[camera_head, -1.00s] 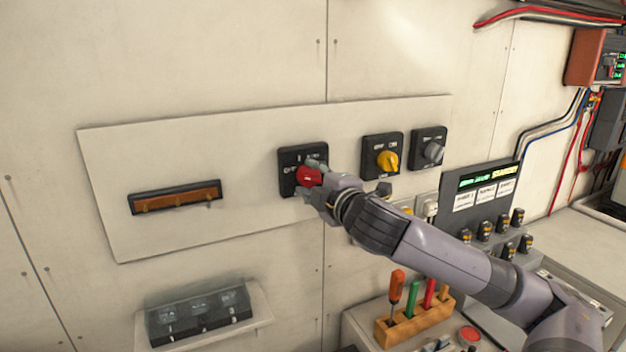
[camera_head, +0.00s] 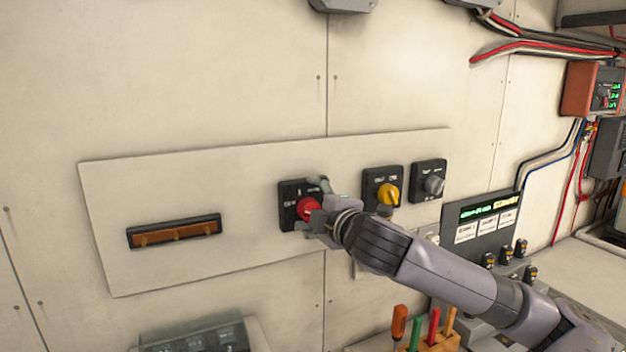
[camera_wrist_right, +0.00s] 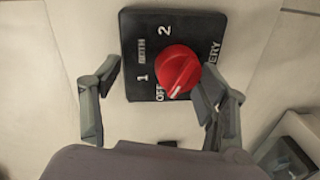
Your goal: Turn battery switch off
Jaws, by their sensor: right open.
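The battery switch is a black square plate (camera_head: 288,190) with a red round knob (camera_head: 309,208) on the wall panel. In the right wrist view the red knob (camera_wrist_right: 178,70) has a white mark pointing down-left, beside the partly covered OFF label; 1, BOTH and 2 are printed around it. My right gripper (camera_head: 316,203) is at the switch with its fingers apart. In the wrist view my right gripper (camera_wrist_right: 158,88) has one finger left of the plate, clear of the knob, and the other close to the knob's right side; contact there is unclear. My left gripper is not seen.
Right of the switch are a yellow knob switch (camera_head: 388,194) and a grey knob switch (camera_head: 433,184). An orange-brown bar in a black frame (camera_head: 174,231) is at left. Below are a display unit (camera_head: 478,217) and upright coloured tool handles (camera_head: 434,325).

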